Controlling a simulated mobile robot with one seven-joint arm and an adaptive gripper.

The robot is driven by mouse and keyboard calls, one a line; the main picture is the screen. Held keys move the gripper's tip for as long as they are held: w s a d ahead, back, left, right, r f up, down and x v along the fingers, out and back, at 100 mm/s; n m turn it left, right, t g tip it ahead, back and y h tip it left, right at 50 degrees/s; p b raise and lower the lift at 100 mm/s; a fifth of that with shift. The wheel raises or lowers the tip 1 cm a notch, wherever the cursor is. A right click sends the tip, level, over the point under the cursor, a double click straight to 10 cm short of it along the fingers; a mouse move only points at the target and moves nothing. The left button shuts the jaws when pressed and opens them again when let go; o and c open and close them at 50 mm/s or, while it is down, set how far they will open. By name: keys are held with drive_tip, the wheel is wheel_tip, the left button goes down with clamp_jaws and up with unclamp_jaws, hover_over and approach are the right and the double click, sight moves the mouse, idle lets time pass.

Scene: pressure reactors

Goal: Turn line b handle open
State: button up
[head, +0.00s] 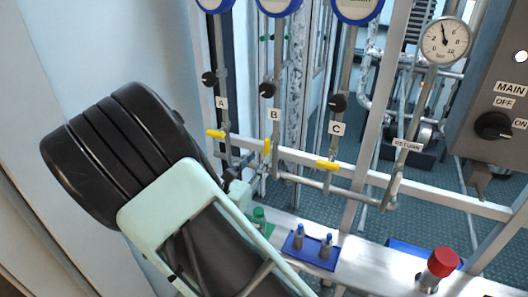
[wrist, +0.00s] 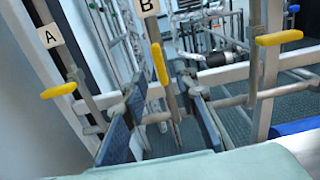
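The line B handle (head: 267,146) is a yellow lever on the pipe under label B (head: 274,114). It stands nearly upright, along its pipe. In the wrist view the yellow B handle (wrist: 159,64) is above the gap between my fingers, below its label (wrist: 147,7). My gripper (wrist: 160,125) is open and empty, its fingers spread on either side of the B pipe's lower part in the picture. In the head view my gripper (head: 231,174) is partly hidden by my arm, low and left of the B handle. Contact with the pipe cannot be told.
The yellow A handle (head: 215,133) and C handle (head: 326,165) lie crosswise to their pipes. A white rail (head: 300,160) runs behind the pipes. Below are a blue tray (head: 311,252) with small bottles and a red knob (head: 443,262). A control panel (head: 495,90) is right.

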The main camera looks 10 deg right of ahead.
drive_tip(key=shift+v, duration=2.6)
drive_tip(key=shift+d, duration=0.1)
